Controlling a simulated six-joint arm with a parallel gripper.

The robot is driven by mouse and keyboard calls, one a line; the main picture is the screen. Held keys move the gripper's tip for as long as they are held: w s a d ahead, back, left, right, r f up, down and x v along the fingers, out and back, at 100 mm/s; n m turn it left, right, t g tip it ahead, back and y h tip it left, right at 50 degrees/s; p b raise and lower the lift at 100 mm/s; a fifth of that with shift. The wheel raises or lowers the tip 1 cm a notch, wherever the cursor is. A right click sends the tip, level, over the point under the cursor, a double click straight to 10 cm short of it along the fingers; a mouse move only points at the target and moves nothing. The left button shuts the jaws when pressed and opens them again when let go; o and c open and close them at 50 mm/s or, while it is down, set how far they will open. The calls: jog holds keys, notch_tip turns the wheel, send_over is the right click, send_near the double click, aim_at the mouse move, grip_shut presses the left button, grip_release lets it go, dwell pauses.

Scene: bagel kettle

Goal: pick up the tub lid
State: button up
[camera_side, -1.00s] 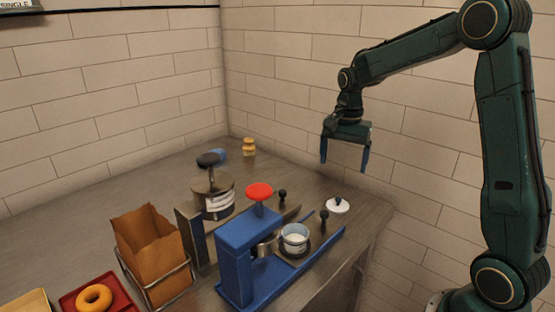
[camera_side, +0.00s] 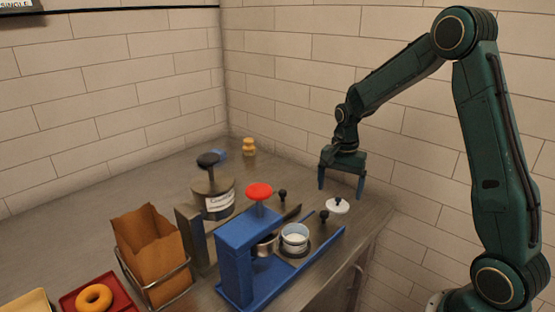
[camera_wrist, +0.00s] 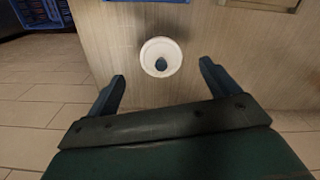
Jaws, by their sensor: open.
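The tub lid (camera_side: 338,206) is a white disc with a dark knob, lying flat on the counter near its right edge. In the wrist view the lid (camera_wrist: 153,48) appears ahead of the fingers, roughly midway between them, with its dark knob at its middle. My gripper (camera_side: 341,192) is open and empty, above the counter near the lid and apart from it. In the wrist view both fingers of my gripper (camera_wrist: 162,72) are spread wide with nothing between them.
A blue press (camera_side: 245,255) with a red knob stands left of the lid, with a small tub (camera_side: 294,238) on it. A labelled pot (camera_side: 213,197), a paper bag (camera_side: 152,248) and a bagel (camera_side: 94,297) on a red tray are further left. The counter edge is close by the lid.

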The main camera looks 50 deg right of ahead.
aim_at(338, 199)
jog(key=shift+f, duration=2.3)
jog(key=c, duration=1)
